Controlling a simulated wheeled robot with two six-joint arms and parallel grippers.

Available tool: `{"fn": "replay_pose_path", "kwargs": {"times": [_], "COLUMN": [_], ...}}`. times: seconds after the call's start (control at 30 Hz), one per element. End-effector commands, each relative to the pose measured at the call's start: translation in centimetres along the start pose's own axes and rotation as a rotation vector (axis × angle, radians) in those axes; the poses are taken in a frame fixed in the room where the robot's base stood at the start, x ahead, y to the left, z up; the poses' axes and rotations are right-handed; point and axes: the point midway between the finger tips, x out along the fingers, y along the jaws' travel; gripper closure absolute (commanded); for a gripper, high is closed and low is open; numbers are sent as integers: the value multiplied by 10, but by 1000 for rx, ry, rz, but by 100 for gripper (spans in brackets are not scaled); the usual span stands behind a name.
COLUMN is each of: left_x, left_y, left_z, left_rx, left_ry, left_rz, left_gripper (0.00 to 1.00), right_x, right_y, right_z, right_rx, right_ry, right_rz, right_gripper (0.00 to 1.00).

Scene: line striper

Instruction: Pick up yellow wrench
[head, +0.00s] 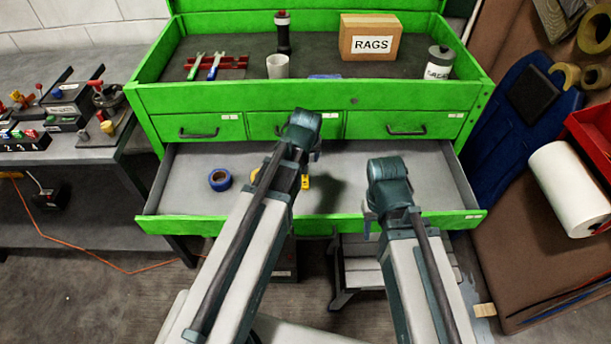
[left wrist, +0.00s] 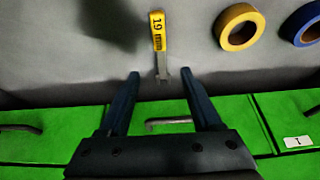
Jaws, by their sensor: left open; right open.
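The yellow wrench (left wrist: 158,32) lies in the open drawer (head: 345,196), its yellow handle marked "19 mm" and its grey metal end toward my left gripper in the left wrist view. In the head view only a small yellow part of the wrench (head: 306,182) shows beside my left arm. My left gripper (left wrist: 160,75) is open and empty, with the metal end between its fingertips in the picture; contact cannot be told. In the head view it is mostly hidden by its own arm. My right gripper (head: 370,226) is open, near the drawer's front edge, to the right of the wrench.
A blue tape roll (head: 220,180) and a yellow tape roll (left wrist: 240,27) lie in the drawer beside the wrench. Green drawer fronts (head: 405,125) stand behind it. The cabinet top holds a RAGS box (head: 370,38), a cup (head: 277,66) and wrenches (head: 215,65). The drawer's right part is clear.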

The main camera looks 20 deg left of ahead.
Motion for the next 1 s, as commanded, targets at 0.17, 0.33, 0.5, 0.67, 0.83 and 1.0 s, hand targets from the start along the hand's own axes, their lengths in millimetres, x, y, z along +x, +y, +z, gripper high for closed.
{"fn": "replay_pose_path", "kwargs": {"times": [0.17, 0.33, 0.5, 0.67, 0.83, 1.0], "left_x": [36, 58, 63, 64, 79, 102], "left_y": [0, 0, 0, 0, 0, 0], "left_z": [2, 1, 0, 0, 0, 0], "left_rx": [-1, -1, 0, 0, 0, 0], "left_ry": [0, 0, 0, 0, 0, 0], "left_rz": [0, 0, 0, 0, 0, 0], "left_gripper": [35, 35, 35, 35, 35, 35], "right_x": [33, 54, 58, 59, 72, 94], "right_y": [-3, -5, -6, -6, -7, -9], "right_z": [-2, -3, -3, -3, -4, -6], "right_rx": [0, 0, 0, 0, -1, -1], "right_ry": [0, 0, 0, 0, 0, 0], "right_rz": [0, 0, 0, 0, 0, 0], "right_gripper": [52, 52, 52, 52, 52, 52]}}
